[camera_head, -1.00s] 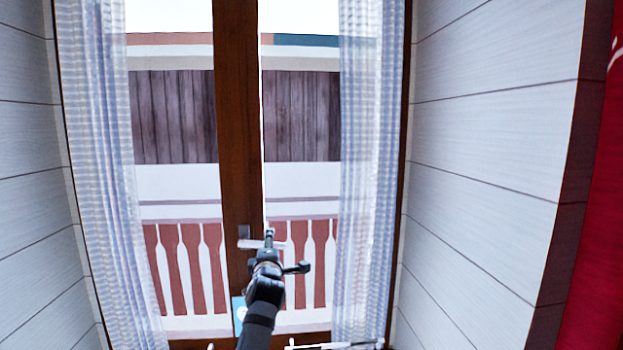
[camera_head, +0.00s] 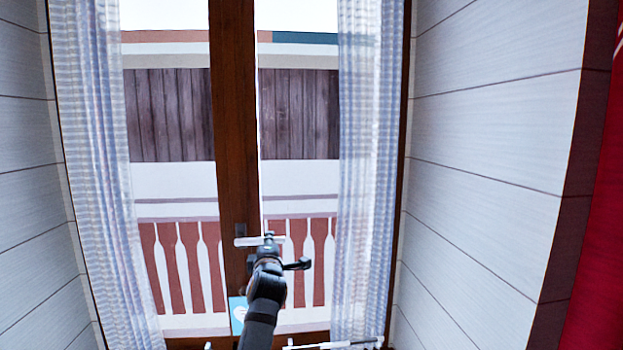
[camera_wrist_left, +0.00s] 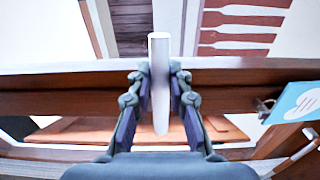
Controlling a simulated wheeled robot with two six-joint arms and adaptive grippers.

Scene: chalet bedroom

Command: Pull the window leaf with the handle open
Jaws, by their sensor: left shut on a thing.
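The window has a brown wooden frame with a thick upright post (camera_head: 232,120) in the middle and glass on both sides. A pale bar handle (camera_head: 243,241) sits low on this post and lies about level. My left gripper (camera_head: 268,239) is at the handle, with its arm rising from below. In the left wrist view the gripper (camera_wrist_left: 160,100) is shut on the handle (camera_wrist_left: 161,60), whose bar runs between the two fingers. The brown frame (camera_wrist_left: 70,80) crosses behind it. I cannot tell whether the leaf stands ajar. My right gripper is not in view.
Sheer pale curtains hang at left (camera_head: 95,170) and right (camera_head: 370,170) of the window. Pale panelled walls flank it, and a red cloth (camera_head: 600,250) hangs at far right. A blue card (camera_head: 238,312) is low by the post; it also shows in the left wrist view (camera_wrist_left: 295,103).

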